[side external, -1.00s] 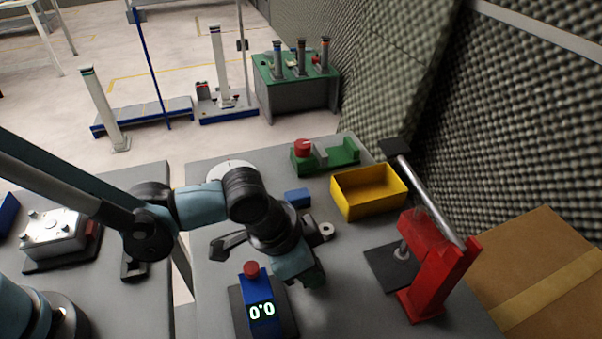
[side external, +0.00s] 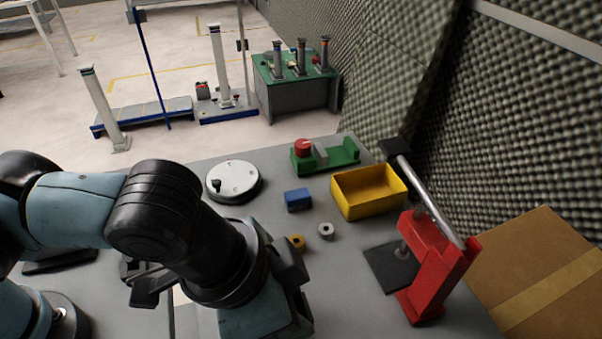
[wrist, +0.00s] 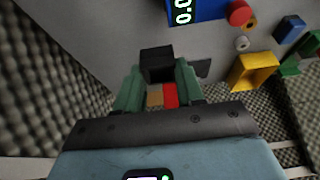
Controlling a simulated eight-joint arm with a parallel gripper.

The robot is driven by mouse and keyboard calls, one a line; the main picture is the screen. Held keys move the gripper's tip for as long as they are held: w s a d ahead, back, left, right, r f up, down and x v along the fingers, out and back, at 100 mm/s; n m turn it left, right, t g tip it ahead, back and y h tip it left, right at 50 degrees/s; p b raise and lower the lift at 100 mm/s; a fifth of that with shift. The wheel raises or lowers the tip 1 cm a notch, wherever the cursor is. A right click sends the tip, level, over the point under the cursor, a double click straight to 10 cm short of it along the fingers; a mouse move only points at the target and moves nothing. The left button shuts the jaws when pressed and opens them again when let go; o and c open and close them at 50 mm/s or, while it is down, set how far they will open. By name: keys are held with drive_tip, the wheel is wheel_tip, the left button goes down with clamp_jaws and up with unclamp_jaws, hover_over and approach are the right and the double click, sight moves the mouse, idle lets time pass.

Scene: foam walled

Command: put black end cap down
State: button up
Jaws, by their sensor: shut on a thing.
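My gripper (wrist: 158,82) shows in the wrist view with its two green fingers closed on a dark block at the fingertips, which I take as the black end cap (wrist: 156,60). A small tan patch and a red patch show between the fingers below it; I cannot tell what they are. In the side view my gripper (side external: 292,285) is low in the picture over the grey bench (side external: 350,305), partly hidden by my wrist. The cap cannot be made out there, and its height over the bench is unclear.
A yellow bin (side external: 369,193), a blue block (side external: 297,199), a grey ring (side external: 326,231), an orange ring (side external: 296,242) and a white disc (side external: 232,181) are on the bench. A red lever press (side external: 436,265) stands right. The blue display box (wrist: 195,10) shows in the wrist view.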

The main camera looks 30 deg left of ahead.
wheel_tip(320, 180, up, 12)
hover_over(358, 200)
drive_tip(key=s+a, duration=0.1)
wheel_tip(358, 200, down, 3)
wheel_tip(358, 200, down, 20)
drive_tip(key=shift+s+a+r, duration=0.1)
idle(0.6)
drive_tip(key=shift+f, duration=0.2)
drive_tip(key=o, duration=0.8)
